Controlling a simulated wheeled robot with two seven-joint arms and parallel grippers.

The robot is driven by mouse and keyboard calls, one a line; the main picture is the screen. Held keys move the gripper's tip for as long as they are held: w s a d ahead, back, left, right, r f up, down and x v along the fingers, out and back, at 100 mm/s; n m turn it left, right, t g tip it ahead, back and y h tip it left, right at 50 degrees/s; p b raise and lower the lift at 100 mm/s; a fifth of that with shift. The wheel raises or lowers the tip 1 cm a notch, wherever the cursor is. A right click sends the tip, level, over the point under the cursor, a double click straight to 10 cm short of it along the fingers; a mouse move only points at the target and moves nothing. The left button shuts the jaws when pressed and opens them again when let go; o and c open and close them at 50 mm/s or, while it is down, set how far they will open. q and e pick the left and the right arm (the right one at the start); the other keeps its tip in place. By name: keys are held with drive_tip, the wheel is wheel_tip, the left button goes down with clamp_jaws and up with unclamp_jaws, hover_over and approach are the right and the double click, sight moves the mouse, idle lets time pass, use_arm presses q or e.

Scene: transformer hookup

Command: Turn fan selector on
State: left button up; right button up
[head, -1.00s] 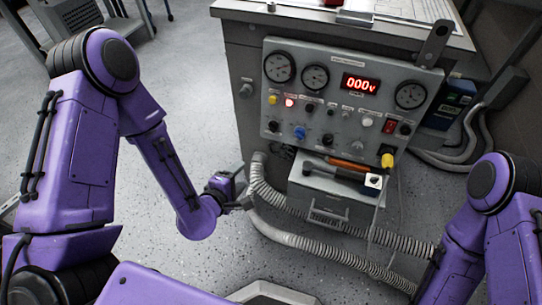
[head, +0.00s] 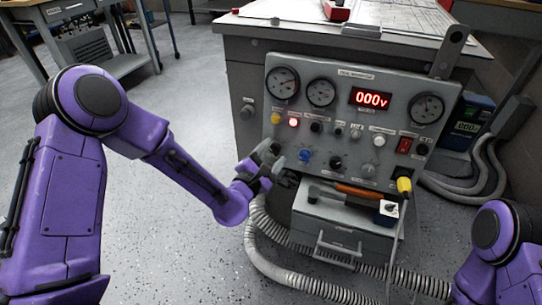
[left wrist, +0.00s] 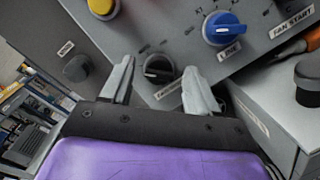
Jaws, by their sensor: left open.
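The grey control panel (head: 340,125) stands upright on the front of the bench. In the left wrist view a black rotary knob (left wrist: 159,68) with a pale pointer line sits on its lower left part. Its label is too blurred to read surely. My left gripper (head: 270,162) is open in front of the panel's lower left corner. In the left wrist view its two grey fingers (left wrist: 158,84) stand on either side of the black knob, and I cannot tell whether they touch it. In the head view the gripper hides this knob. My right gripper is out of view.
A blue knob (head: 305,157) is just right of the gripper, with a lit red lamp (head: 293,122) and yellow knob (head: 275,118) above. A drawer box (head: 335,215) with an orange-handled tool (head: 357,191) and grey hoses (head: 300,283) lie below. Floor at left is clear.

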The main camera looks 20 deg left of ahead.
use_arm(q)
drive_tip(key=c, duration=1)
drive_tip(key=shift+c, duration=0.2)
drive_tip(key=m+p, duration=0.1)
drive_tip(key=m, duration=0.1)
drive_tip(key=m+g+p, duration=0.1)
drive_tip(key=m+p, duration=0.1)
drive_tip(key=shift+r+m, duration=0.2)
drive_tip(key=shift+m, duration=0.1)
drive_tip(key=m+g+p, duration=0.1)
drive_tip(key=m+p, duration=0.3)
drive_tip(key=m, duration=0.1)
drive_tip(key=shift+m+h, duration=0.3)
drive_tip(key=m+g+p, duration=0.1)
drive_tip(key=m+p, duration=0.2)
drive_tip(key=m, duration=0.1)
drive_tip(key=shift+p, duration=0.3)
drive_tip(key=shift+m+g+y+p, duration=0.4)
drive_tip(key=shift+m+y+p, duration=0.5)
drive_tip(key=shift+m, duration=0.8)
drive_tip(key=shift+f, duration=0.1)
